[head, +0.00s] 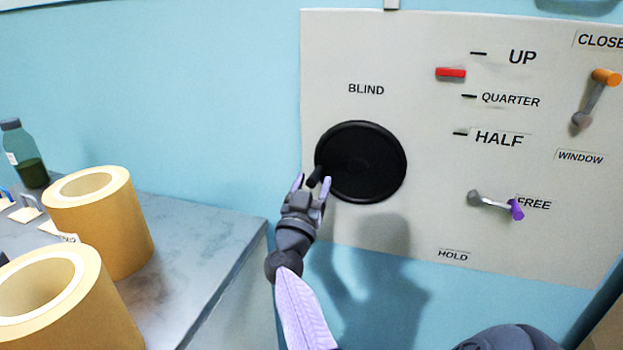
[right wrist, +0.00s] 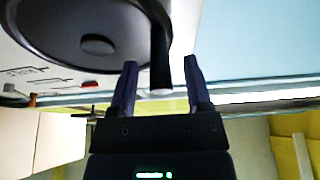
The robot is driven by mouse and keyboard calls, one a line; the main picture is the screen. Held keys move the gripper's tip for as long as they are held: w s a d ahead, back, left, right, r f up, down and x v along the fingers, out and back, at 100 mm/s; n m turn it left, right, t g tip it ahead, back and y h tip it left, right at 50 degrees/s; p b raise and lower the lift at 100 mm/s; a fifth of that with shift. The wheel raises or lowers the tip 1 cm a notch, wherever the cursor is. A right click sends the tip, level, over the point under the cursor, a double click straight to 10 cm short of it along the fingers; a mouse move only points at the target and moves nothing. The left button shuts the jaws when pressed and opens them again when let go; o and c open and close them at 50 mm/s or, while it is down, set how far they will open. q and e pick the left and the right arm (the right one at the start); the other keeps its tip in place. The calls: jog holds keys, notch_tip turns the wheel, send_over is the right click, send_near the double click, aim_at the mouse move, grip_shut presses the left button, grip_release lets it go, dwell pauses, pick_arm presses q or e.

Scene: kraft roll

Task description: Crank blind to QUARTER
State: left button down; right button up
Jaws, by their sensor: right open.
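The black round BLIND crank wheel (head: 372,160) is on the pale wall panel (head: 430,225). Its short black handle (head: 319,176) sticks out at the wheel's left lower edge. My right gripper (head: 312,184) is open at the handle. In the right wrist view the handle (right wrist: 161,70) lies between the two open fingers (right wrist: 160,85), with a gap visible on both sides. The red marker (head: 451,72) sits between the UP mark (head: 479,53) and the QUARTER mark (head: 469,96), nearer UP. The HALF mark (head: 460,133) is below. My left gripper is not in view.
An orange-tipped lever (head: 597,95) stands by CLOSE and WINDOW at the panel's right. A purple-tipped lever (head: 497,204) points at FREE, above HOLD. A grey counter (head: 190,240) at left holds two tan rolls (head: 122,235) and a bottle (head: 26,160).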

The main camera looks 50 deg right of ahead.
jog(key=shift+x, duration=0.9)
jog(key=shift+c, duration=0.2)
grip_shut()
dwell(0.6)
